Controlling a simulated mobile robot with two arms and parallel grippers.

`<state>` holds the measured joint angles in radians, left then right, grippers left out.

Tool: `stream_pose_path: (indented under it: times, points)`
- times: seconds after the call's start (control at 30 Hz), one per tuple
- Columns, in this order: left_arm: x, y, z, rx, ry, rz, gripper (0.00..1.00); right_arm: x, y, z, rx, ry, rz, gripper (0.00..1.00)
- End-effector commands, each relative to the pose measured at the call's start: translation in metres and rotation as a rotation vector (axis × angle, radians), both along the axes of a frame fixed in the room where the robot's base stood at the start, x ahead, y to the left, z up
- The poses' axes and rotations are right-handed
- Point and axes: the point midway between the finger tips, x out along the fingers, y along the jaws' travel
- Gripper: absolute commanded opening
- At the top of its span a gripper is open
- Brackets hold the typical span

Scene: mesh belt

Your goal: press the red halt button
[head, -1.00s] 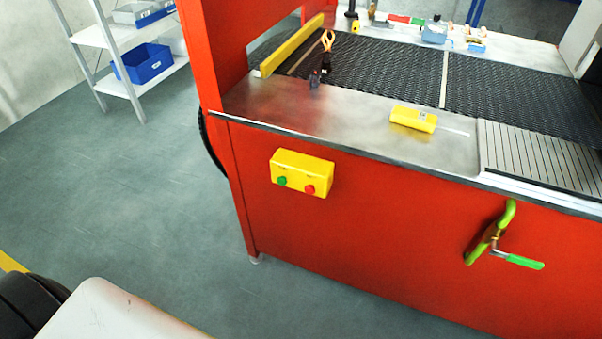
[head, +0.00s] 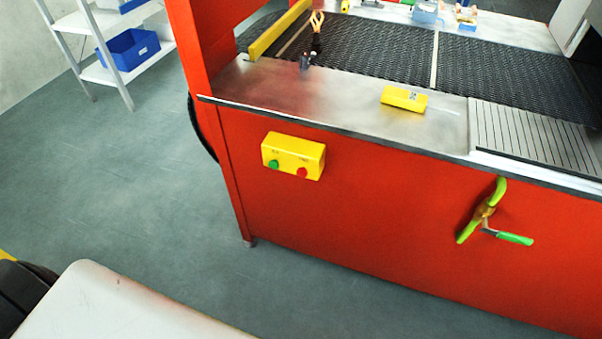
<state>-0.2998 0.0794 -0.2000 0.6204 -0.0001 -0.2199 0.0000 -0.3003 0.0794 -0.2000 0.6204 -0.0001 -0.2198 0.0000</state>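The red halt button (head: 302,173) is a small round button on a yellow control box (head: 308,150). The box is fixed to the red front panel of the machine, below its metal ledge. A green button (head: 274,164) sits to the left of the red one on the same box. Nothing covers either button. Neither of my grippers is in the head view.
The mesh belt (head: 375,55) lies behind the metal ledge, where a yellow block (head: 404,98) rests. A green-handled valve (head: 482,212) sticks out of the panel at the right. A white shelf with a blue bin (head: 136,52) stands back left. Floor left of the machine is clear.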

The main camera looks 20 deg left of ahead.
Motion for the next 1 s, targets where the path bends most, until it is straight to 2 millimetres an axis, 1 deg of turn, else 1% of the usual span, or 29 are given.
stream_pose_path:
  times: [0.03, 0.2, 0.23, 1.0]
  points:
    - [-0.0001, 0.0000, 0.0000, 0.000, 0.000, 0.000, 0.29, 0.0000, 0.0001, 0.0000, 0.000, 0.000, 0.000, 0.43]
    - [-0.0002, 0.0000, 0.0000, 0.000, 0.000, 0.000, 0.03, -0.0001, 0.0001, 0.0000, 0.000, 0.000, 0.000, 0.43]
    - [-0.0002, 0.0000, 0.0000, 0.000, 0.000, 0.000, 0.00, -0.0001, 0.0001, 0.0000, 0.000, 0.000, 0.000, 0.43]
    - [-0.0005, 0.0001, 0.0000, 0.000, 0.001, 0.000, 0.00, -0.0002, 0.0000, 0.0000, 0.000, 0.001, 0.000, 0.43]
